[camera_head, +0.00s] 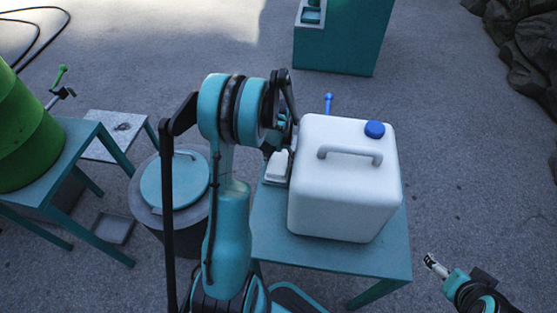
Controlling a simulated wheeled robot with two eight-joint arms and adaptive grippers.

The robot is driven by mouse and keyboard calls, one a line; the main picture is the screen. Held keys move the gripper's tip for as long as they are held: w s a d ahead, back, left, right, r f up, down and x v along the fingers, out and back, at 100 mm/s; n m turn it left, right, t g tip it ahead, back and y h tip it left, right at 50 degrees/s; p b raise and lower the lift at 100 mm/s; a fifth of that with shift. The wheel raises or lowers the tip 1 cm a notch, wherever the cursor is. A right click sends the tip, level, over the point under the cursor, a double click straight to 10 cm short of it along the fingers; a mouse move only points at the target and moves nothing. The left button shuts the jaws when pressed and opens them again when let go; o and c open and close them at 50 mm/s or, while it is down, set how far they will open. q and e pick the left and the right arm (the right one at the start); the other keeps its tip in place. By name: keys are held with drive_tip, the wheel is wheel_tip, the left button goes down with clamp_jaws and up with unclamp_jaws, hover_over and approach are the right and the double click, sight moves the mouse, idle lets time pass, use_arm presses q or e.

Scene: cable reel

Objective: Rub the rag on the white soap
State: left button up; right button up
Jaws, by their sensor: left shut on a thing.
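A small white block (277,167), which looks like the white soap, sits on a dark holder at the back left of the teal table, left of the white jug. My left gripper (284,130) is just behind and above it, partly hidden by my own arm. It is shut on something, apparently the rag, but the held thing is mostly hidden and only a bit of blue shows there. I cannot tell whether it touches the soap. My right gripper (434,265) is low at the right, off the table, away from the soap; its fingers are too small to read.
A large white jug (345,195) with a blue cap fills most of the teal table (325,255). A blue handle (328,103) stands behind it. A lidded bin (174,182) and a green barrel (28,130) are at left. A teal cabinet (340,40) stands behind.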

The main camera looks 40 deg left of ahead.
idle(0.3)
use_arm(q)
drive_tip(key=shift+r+p, duration=2.3)
drive_tip(key=shift+r, duration=1.2)
drive_tip(key=shift+f, duration=0.1)
wheel_tip(320, 180, down, 3)
drive_tip(key=b, duration=0.2)
drive_tip(key=shift+r+b, duration=0.2)
drive_tip(key=shift+b, duration=0.2)
drive_tip(key=shift+r, duration=0.1)
